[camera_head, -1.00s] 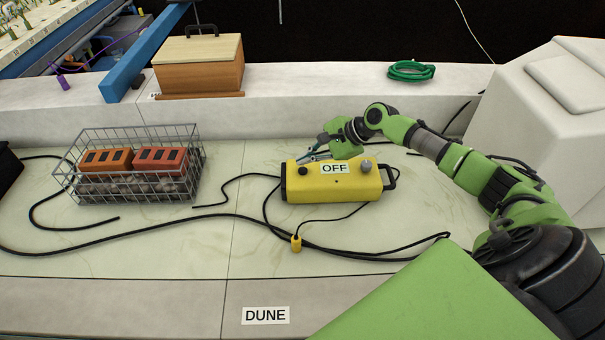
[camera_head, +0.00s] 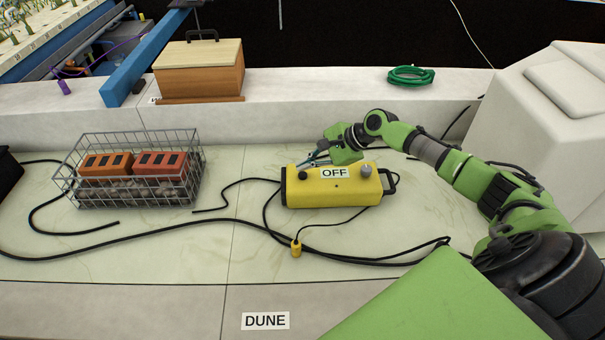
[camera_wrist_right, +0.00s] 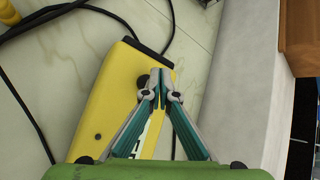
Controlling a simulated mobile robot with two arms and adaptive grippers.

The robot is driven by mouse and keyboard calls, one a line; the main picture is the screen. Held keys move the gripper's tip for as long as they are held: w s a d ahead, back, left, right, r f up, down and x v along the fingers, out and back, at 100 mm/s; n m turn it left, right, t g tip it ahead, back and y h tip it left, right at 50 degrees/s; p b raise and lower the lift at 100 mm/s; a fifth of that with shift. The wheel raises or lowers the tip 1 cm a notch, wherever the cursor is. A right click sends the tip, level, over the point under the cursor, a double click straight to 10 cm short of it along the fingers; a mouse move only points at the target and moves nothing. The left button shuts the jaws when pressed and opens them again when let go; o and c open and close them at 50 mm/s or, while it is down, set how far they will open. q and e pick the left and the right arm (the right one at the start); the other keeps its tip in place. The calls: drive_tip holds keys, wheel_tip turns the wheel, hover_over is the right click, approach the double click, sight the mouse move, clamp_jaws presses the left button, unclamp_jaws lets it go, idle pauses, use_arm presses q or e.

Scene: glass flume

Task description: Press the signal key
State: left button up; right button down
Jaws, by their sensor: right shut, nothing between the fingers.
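A yellow box (camera_head: 335,195) with a white OFF label (camera_head: 334,173) lies on the pale counter. On its top are a black round button (camera_head: 303,175) at the left and a grey knob (camera_head: 366,169) at the right. No part is marked as the signal key. My right gripper (camera_head: 306,163) is shut and empty at the box's far left edge, close behind the black button. In the right wrist view its fingertips (camera_wrist_right: 161,76) are over the yellow box (camera_wrist_right: 103,110), beside the black button (camera_wrist_right: 143,81), which they partly hide. Contact cannot be told. My left gripper is out of view.
Black cables (camera_head: 180,229) run across the counter around the box. A wire basket (camera_head: 128,198) with orange-red bricks stands at the left. A wooden box (camera_head: 199,80) and a green hose coil (camera_head: 410,76) sit on the back ledge. A white block (camera_head: 545,125) stands at the right.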

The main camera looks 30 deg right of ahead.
sight(305, 175)
drive_tip(key=shift+f, duration=0.1)
idle(0.4)
drive_tip(key=shift+f, duration=0.3)
drive_tip(key=shift+f, duration=0.55)
idle(0.6)
drive_tip(key=shift+r+p, duration=0.95)
drive_tip(key=shift+p, duration=0.4)
wheel_tip(305, 175, up, 6)
drive_tip(key=p, duration=0.7)
